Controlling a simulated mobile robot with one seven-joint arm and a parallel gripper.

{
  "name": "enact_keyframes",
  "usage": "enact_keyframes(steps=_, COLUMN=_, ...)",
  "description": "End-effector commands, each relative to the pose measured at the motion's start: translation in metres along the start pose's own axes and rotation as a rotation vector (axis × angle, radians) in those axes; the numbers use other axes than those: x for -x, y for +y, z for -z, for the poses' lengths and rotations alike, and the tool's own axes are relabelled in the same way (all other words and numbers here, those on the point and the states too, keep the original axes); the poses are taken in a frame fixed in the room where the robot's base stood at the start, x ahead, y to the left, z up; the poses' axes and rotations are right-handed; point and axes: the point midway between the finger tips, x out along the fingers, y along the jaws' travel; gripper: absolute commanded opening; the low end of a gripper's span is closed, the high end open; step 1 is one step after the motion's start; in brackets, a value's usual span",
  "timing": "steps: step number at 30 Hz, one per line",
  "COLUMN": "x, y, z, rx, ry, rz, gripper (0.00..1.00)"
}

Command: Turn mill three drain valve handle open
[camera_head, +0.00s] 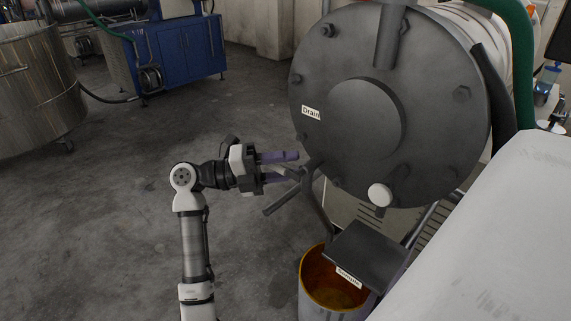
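A grey drain valve handle (282,201) sticks out to the lower left from a pipe fitting at the lower left edge of a round dark mill end plate (436,55). A "Drain" label (311,113) is on the plate above it. My gripper (292,166) comes from the left, pointing right, just above the handle's bar. Its two purple fingers are apart, one above the other. A grey part of the valve shows near the fingertips. I cannot tell whether the fingers touch it.
An orange-lined bucket (312,276) with a labelled dark lid or plate (368,252) stands below the valve. A white surface (490,250) fills the lower right. A steel vat (38,90) and blue cabinet (188,50) stand at the back left.

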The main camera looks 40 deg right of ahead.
Motion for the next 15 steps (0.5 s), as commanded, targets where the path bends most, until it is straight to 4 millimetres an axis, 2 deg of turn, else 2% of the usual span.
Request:
enact_keyframes(steps=3, x=0.0002, y=0.0001, z=0.0000, rx=0.000, ry=0.000, rz=0.000, gripper=0.36)
enact_keyframes(steps=11, x=0.0004, y=-0.0002, z=0.0000, rx=0.000, ry=0.000, rz=0.001, gripper=0.02)
enact_keyframes(steps=15, x=0.0004, y=-0.0003, z=0.0003, rx=0.000, ry=0.001, rz=0.001, gripper=0.00)
